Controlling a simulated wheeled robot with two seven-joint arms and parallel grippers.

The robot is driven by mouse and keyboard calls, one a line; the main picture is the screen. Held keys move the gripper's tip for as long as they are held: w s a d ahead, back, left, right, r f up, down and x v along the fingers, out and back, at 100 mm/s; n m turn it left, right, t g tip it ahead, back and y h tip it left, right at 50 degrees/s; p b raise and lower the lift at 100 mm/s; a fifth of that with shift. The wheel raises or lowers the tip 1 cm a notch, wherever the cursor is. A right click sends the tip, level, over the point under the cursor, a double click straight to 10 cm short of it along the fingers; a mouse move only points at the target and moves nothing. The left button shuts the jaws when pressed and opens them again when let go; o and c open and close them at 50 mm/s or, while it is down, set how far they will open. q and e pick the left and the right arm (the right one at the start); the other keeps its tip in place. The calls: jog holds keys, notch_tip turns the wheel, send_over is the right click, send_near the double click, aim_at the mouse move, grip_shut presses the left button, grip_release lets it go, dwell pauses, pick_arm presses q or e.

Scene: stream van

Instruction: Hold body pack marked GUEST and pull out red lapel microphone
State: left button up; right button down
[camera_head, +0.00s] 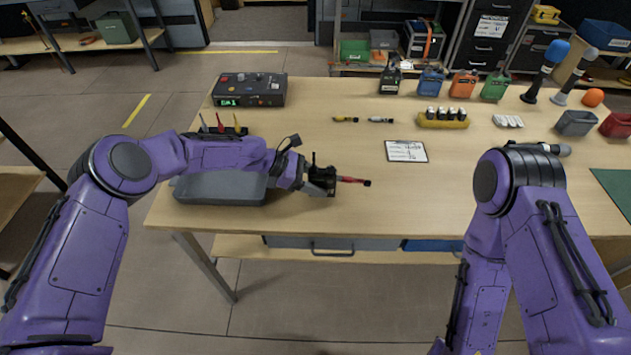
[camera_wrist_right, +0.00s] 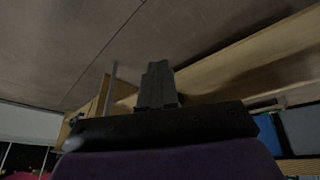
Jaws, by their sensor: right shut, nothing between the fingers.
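A slim red piece with a dark tip (camera_head: 353,181), perhaps the red lapel microphone, is at the fingertips of my left gripper (camera_head: 328,180), low over the table's near left part. I cannot tell whether the fingers hold it or are only beside it. Small packs stand in a row at the back: black (camera_head: 390,81), blue (camera_head: 431,80), orange (camera_head: 464,84) and green (camera_head: 495,86). The GUEST marking is not readable on any. My right gripper (camera_wrist_right: 157,88) is shut and empty in the right wrist view; in the head view my right arm hides it.
A grey case (camera_head: 220,188) is beneath my left forearm. A control box (camera_head: 249,90) stands back left. The table's front middle (camera_head: 420,205) is clear.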

pick_arm(q)
jog(key=c, duration=0.9)
jog(key=shift+o, duration=0.2)
pick_arm(e)
jog(key=c, duration=1.5)
grip_release()
jog(key=o, duration=0.5)
jog(key=shift+w, duration=0.65)
jog(key=w, duration=0.2)
jog(key=w+r+m+t+h, duration=0.1)
jog(key=w, duration=0.2)
jog(key=w+a+t+h, duration=0.1)
jog(key=w, duration=0.2)
jog(key=shift+w+r+m, duration=0.15)
jog(key=shift+w+m, duration=0.05)
jog(key=shift+m, duration=0.2)
notch_tip(320, 180, up, 29)
jog(key=m+g+y, duration=0.5)
jog(key=m, duration=0.5)
send_over(362, 180)
notch_tip(362, 180, down, 12)
jog(key=shift+w+f, duration=0.1)
grip_shut()
